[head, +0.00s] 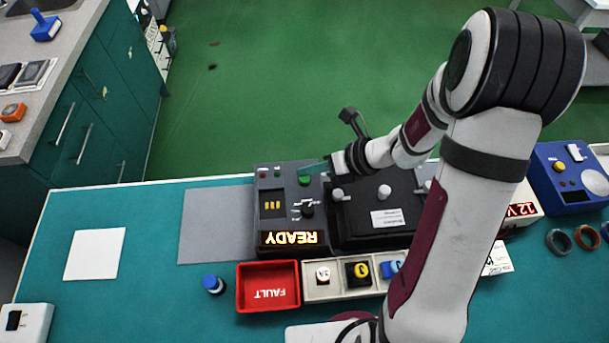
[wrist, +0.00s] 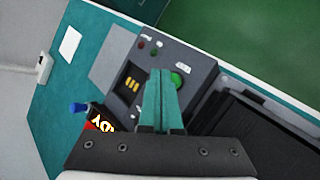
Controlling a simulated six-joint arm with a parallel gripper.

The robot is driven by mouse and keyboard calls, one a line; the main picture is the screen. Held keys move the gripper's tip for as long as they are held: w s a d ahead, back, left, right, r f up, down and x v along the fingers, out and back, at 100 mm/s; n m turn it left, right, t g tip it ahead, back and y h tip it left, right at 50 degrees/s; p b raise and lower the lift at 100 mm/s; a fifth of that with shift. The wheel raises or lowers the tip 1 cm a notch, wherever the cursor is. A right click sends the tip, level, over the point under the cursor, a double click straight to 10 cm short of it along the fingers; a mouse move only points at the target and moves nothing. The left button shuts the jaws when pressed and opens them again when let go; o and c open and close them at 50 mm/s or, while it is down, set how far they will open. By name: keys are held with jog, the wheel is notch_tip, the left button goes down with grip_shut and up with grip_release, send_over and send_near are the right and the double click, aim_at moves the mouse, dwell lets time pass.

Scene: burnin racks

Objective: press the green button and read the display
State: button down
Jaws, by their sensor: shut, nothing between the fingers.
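The green button (head: 304,181) sits on the upper part of a dark grey control box on the table. It also shows in the wrist view (wrist: 177,80), just right of the fingertips. My gripper (head: 303,170) is shut and empty, its teal fingers beside and over the button; I cannot tell whether they touch it. The display (head: 290,238) on the box's front reads "READY" in lit letters, upside down in the head view. In the wrist view the display (wrist: 103,122) is partly hidden by my gripper.
A black fixture (head: 375,238) with knobs adjoins the box on the right. A red FAULT bin (head: 241,303) and a white tray (head: 322,293) of several coloured pieces stand in front. A blue-capped item (head: 213,284) stands left of the bin. The grey mat (head: 215,222) is bare.

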aim_at(309, 183)
jog(key=shift+f, duration=0.1)
jog(key=shift+f, duration=0.3)
jog(key=shift+f, duration=0.45)
dwell(0.6)
jog(key=shift+r, duration=0.9)
notch_tip(309, 183, up, 5)
dwell(0.4)
dwell(0.6)
